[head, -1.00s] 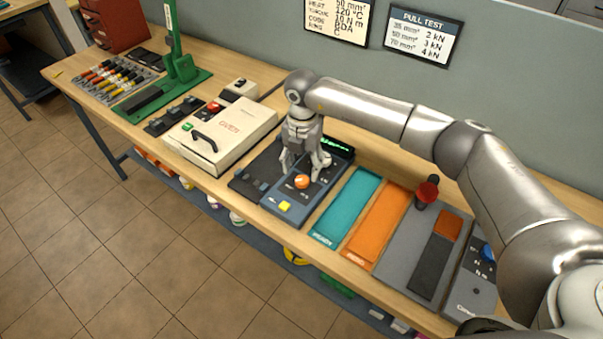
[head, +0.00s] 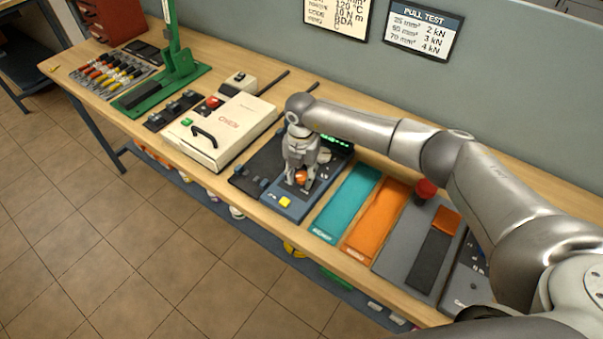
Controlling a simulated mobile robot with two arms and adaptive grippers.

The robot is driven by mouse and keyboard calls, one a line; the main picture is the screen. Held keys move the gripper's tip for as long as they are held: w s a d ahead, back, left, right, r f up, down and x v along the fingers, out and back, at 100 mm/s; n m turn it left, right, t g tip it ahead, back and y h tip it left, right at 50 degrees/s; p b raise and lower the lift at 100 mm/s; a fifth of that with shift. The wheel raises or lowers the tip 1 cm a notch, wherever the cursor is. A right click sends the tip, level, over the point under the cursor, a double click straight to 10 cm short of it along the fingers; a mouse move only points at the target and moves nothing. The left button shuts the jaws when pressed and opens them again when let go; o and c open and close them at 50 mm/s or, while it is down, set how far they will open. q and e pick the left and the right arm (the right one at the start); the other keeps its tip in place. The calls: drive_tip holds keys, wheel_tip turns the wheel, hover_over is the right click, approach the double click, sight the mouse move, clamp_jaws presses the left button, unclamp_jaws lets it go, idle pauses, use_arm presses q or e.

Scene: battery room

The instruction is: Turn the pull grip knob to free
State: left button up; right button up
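An orange knob (head: 300,176) stands on the face of a blue-grey device in the middle of the bench; its label is too small to read. My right gripper (head: 301,180) points down over this device, with its fingers on both sides of the knob. The fingers look closed in against it, and part of the knob shows between them. The knob's pointer direction is hidden. The device has a yellow button (head: 285,202) at its front and a lit green display (head: 336,140) at its back. My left gripper is not in view.
A cream press box (head: 233,128) with a black handle stands left of the device. Teal (head: 345,205) and orange (head: 378,222) mats and a grey panel (head: 402,243) with a red knob (head: 426,188) lie to the right. A green lever tool (head: 180,65) stands farther left.

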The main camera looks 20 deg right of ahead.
drive_tip(key=shift+c, duration=1)
drive_tip(key=shift+f+n+b, duration=0.1)
drive_tip(key=shift+n+b, duration=0.4)
drive_tip(key=shift+b, duration=0.15)
drive_tip(key=n+b, duration=0.8)
drive_tip(key=shift+d+f+n, duration=0.1)
drive_tip(key=shift+d+n, duration=0.1)
drive_tip(key=shift+n, duration=0.1)
drive_tip(key=n+b, duration=0.4)
drive_tip(key=shift+w+d, duration=0.1)
use_arm(q)
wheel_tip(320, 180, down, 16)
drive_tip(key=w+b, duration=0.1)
drive_tip(key=b, duration=0.1)
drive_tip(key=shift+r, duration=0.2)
use_arm(e)
drive_tip(key=shift+r+n, duration=0.15)
drive_tip(key=shift+n, duration=0.9)
drive_tip(key=shift+r+n, duration=0.1)
drive_tip(key=shift+n, duration=0.95)
use_arm(q)
drive_tip(key=shift+b, duration=0.3)
use_arm(e)
drive_tip(key=o, duration=1)
